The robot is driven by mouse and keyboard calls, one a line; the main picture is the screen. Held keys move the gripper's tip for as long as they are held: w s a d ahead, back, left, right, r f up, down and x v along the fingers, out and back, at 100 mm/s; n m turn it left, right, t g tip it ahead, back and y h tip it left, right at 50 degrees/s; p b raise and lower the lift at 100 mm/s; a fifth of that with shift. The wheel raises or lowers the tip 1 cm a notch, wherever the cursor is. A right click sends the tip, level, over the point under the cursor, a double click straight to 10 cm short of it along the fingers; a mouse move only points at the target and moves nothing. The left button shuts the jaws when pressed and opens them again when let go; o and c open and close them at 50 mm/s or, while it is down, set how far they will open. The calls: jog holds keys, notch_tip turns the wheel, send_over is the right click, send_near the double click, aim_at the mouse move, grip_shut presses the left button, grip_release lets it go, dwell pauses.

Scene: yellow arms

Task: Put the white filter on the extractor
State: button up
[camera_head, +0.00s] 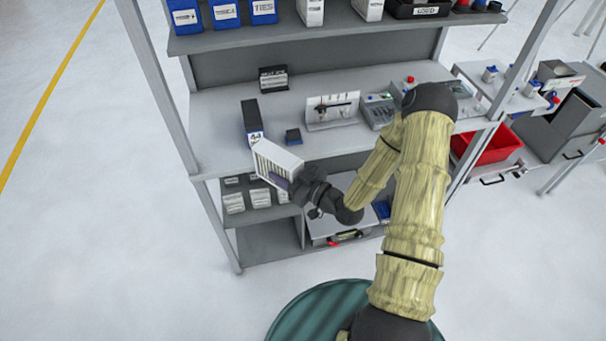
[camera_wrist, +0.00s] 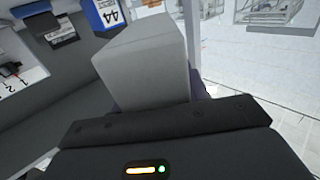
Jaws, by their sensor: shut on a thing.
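The white filter (camera_head: 276,163) is a white box with a ribbed, slatted face. My gripper (camera_head: 306,187) is shut on it and holds it tilted in front of the bench shelf. In the wrist view the filter (camera_wrist: 146,62) shows as a plain pale block standing up beyond the dark gripper body; the fingertips are mostly hidden. I cannot tell for sure which thing is the extractor; a grey box (camera_head: 340,230) with a red and yellow-green front part stands on the lower shelf, partly behind my arm.
White boxes (camera_head: 233,202) sit on the lower shelf. A red bin (camera_head: 490,148) is at right. Floor at left is clear.

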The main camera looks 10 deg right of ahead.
aim_at(271, 168)
jog(key=a+r+n+g+y, duration=0.1)
jog(key=g, duration=0.1)
jog(key=s+a+r+n+g+y, duration=0.1)
jog(key=r+n+y, duration=0.1)
jog(key=s+a+r+n+g+y, duration=0.1)
jog(key=g, duration=0.1)
jog(key=shift+a+r+n+g+b, duration=0.3)
jog(key=shift+a+n+b, duration=0.05)
jog(key=shift+n+b, duration=0.05)
jog(key=shift+s+a+r+n+g+y+b, duration=0.15)
jog(key=shift+s+a+r+n+g+y, duration=0.2)
jog(key=shift+s+n+g, duration=0.7)
jog(key=shift+s+a+r+n+g+y+b, duration=0.25)
jog(key=shift+s+a+n+g+y, duration=0.25)
jog(key=shift+g, duration=1)
jog(key=shift+s+a+r+n+g+y+b, duration=0.1)
jog(key=shift+s+a+r+n+g+y, duration=0.25)
jog(key=shift+s+n+g, duration=0.65)
jog(key=shift+w+g, duration=0.25)
jog(key=shift+w, duration=0.1)
